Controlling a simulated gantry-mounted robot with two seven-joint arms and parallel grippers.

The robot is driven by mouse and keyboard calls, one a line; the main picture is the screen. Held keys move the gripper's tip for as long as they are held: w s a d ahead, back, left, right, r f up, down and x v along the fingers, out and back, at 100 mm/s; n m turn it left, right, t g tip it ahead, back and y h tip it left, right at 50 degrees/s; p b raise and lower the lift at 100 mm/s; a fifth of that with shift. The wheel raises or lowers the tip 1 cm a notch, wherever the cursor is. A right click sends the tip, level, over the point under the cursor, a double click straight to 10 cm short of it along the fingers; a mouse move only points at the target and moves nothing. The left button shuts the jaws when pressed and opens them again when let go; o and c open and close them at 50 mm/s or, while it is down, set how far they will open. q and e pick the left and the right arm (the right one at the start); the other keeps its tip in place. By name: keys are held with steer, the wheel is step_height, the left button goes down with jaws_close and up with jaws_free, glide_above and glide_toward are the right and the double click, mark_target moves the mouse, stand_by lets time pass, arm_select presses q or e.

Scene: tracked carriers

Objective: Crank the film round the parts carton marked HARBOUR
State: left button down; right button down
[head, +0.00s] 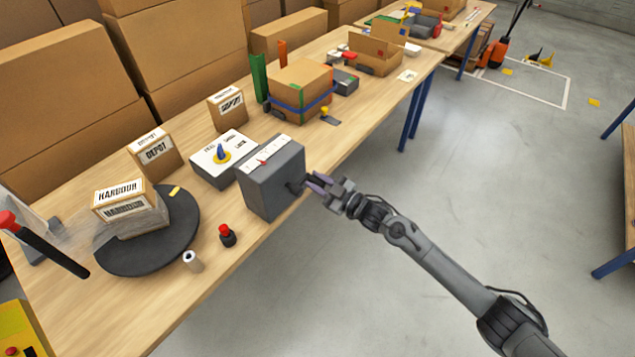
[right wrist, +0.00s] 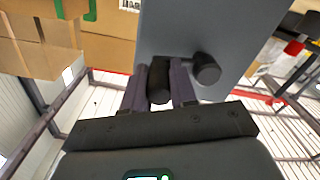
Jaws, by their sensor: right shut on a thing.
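The HARBOUR carton (head: 118,196) stands on a dark round turntable (head: 150,262) at the table's left. Clear film (head: 78,232) runs from the left edge to the carton, and a greyish layer covers its lower part. A grey crank box (head: 272,184) with a scale and red pointer on top stands to the right. My right gripper (head: 318,186) is at the box's right side, shut on the black crank handle (right wrist: 159,88). A black round hub (right wrist: 206,70) shows beside it in the right wrist view. My left gripper is not in view.
Two DEPOT-type cartons (head: 155,155) (head: 227,107) stand behind. A red-topped button (head: 227,236) and a small white roll (head: 192,261) stand in front. A red-ended black bar (head: 45,245) is at left.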

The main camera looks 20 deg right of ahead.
steer(key=c, duration=0.9)
jaws_free()
steer(key=shift+d, duration=0.1)
steer(key=p+v, duration=0.1)
steer(key=v, duration=0.9)
steer(key=shift+s+d+p, duration=0.2)
steer(key=shift+s+p, duration=0.1)
steer(key=shift+p, duration=0.1)
steer(key=shift+f, duration=0.1)
